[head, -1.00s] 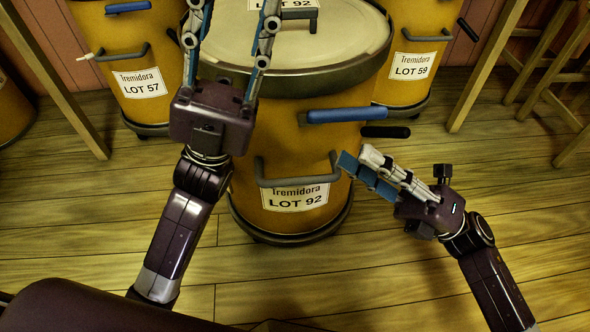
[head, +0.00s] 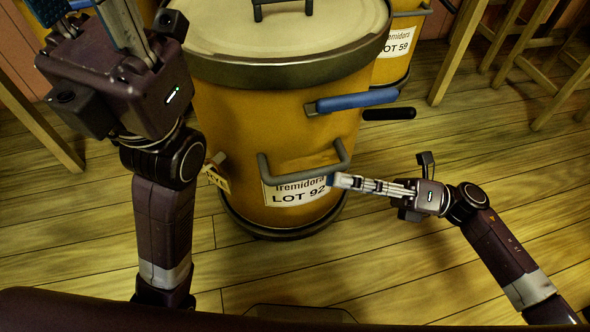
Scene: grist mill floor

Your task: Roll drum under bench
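The yellow-orange drum (head: 230,130) labelled LOT 92 stands upright in the middle of the head view, with a pale lid (head: 290,45). It has a grey front handle (head: 305,172) and a blue handle (head: 355,100) on its right side. My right gripper (head: 336,181) has its fingertips at the right edge of the drum's front label, just below the handle's right end; I cannot tell if they touch. Its fingers show edge-on. My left gripper (head: 95,10) is at the upper left with its fingers apart and tips cut off by the frame.
A drum labelled LOT 59 (head: 397,40) stands behind at the right. Wooden legs stand at the left (head: 45,130) and upper right (head: 465,50); no bench top shows. A small tag (head: 216,178) hangs at the drum's left.

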